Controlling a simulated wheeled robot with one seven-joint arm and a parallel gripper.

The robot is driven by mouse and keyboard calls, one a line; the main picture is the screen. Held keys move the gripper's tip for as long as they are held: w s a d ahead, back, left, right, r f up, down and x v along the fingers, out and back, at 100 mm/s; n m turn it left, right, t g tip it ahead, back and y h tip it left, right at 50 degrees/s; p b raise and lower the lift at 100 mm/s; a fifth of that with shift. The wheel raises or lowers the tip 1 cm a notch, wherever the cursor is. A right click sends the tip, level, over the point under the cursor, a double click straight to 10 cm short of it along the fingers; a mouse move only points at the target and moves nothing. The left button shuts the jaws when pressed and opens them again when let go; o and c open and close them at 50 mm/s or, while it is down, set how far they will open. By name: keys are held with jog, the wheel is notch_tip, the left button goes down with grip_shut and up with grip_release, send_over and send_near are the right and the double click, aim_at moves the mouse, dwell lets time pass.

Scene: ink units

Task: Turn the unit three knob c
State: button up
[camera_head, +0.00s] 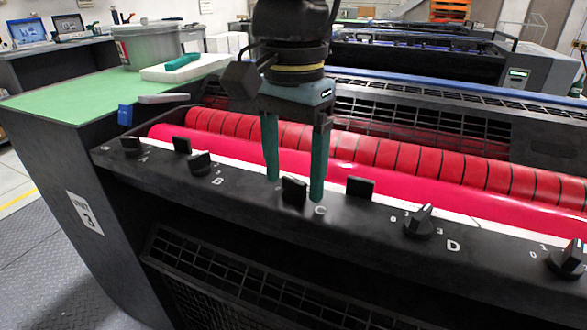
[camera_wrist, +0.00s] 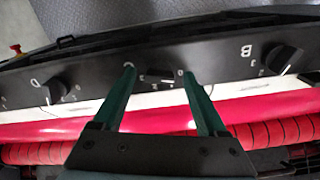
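Knob C (camera_head: 294,190) is a black knob on the dark front panel of the unit marked 3, with a white "C" partly covered by a finger. It also shows in the wrist view as a dark knob (camera_wrist: 160,74). My gripper (camera_head: 294,186) points down with two teal fingers, one on each side of knob C. In the wrist view my gripper (camera_wrist: 159,72) is open, with the knob between its fingertips and gaps visible on both sides. Whether the fingertips touch the panel cannot be told.
Knob B (camera_head: 200,163) and knob D (camera_head: 419,222) sit to either side, with black blocks (camera_head: 181,145) (camera_head: 360,187) on the panel. Red rollers (camera_head: 400,160) run just behind. A green-topped side table (camera_head: 70,97) holds a grey bucket (camera_head: 147,45).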

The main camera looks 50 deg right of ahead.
aim_at(293, 180)
notch_tip(293, 180, up, 11)
dwell(0.7)
dwell(0.4)
